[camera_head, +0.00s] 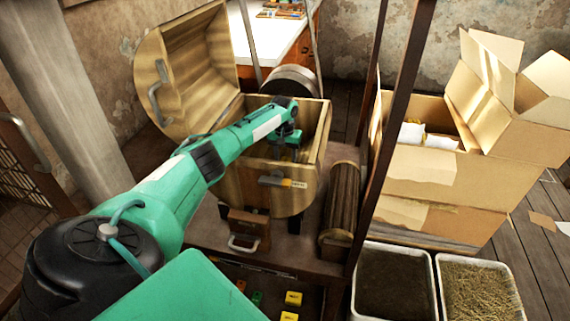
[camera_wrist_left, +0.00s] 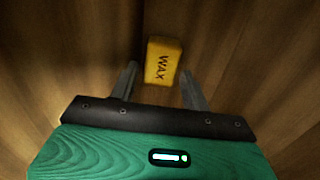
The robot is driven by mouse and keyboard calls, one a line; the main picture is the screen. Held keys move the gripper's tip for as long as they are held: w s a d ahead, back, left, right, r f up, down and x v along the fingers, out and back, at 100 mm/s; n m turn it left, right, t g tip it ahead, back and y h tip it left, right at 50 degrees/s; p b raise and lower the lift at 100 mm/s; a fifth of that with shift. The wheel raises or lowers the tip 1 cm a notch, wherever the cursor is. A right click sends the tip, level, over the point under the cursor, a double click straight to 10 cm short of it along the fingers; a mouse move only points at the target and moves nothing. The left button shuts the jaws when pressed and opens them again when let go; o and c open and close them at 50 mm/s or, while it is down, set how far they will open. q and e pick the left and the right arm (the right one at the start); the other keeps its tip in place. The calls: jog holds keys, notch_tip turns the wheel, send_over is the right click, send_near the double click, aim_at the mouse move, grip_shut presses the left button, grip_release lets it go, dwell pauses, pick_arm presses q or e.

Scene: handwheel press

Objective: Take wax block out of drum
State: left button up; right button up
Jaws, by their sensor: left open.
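The wooden drum (camera_head: 297,199) stands open on a bench in the head view, its lid (camera_head: 185,75) swung up to the left. My left arm reaches over the rim, and my left gripper (camera_head: 287,150) is inside the drum, mostly hidden by the arm. In the left wrist view the yellow wax block (camera_wrist_left: 162,61), marked WAX, lies on the drum's wooden inside. My left gripper (camera_wrist_left: 158,82) is open there, one finger on each side of the block's near end. I cannot tell whether the fingers touch it. My right gripper is not in view.
Dark upright posts (camera_head: 392,130) stand right of the drum. Open cardboard boxes (camera_head: 420,175) are farther right, with two bins (camera_head: 394,285) of loose material in front. Several small coloured blocks (camera_head: 292,299) lie below the bench's front edge.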

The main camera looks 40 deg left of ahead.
pick_arm(q)
jog(key=shift+f, duration=0.3)
jog(key=c, duration=0.8)
jog(key=shift+o, duration=0.2)
